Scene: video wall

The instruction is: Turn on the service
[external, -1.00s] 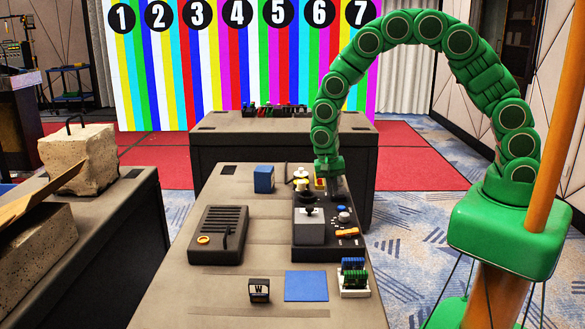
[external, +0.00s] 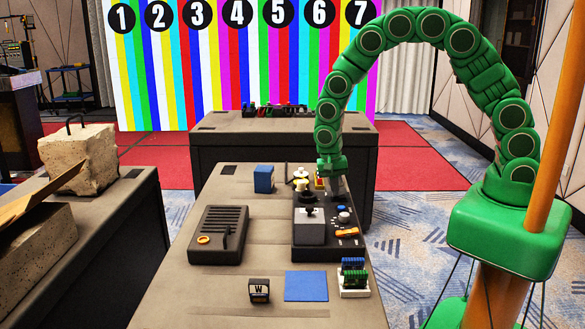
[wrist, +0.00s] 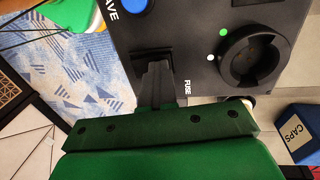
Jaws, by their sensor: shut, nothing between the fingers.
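My gripper (external: 338,187) is shut and empty at the far end of the black control box (external: 343,246) on the middle table. In the wrist view, the shut fingers (wrist: 156,72) point down at a dark square spot on the box (wrist: 186,45), beside the white word FUSE. I cannot tell whether they touch it. A round black socket (wrist: 251,55) lies to the right, with a green dot and a white dot beside it. A blue knob (wrist: 135,6) shows at the top edge. In the external view, the box also has an orange switch (external: 347,232).
A grey slotted unit (external: 219,236) lies left of the box. A blue block (external: 263,180) and a blue square (external: 306,286) are on the same table. A block marked CAPS (wrist: 293,132) is at right in the wrist view. A small green-and-blue part stands front right (external: 354,280).

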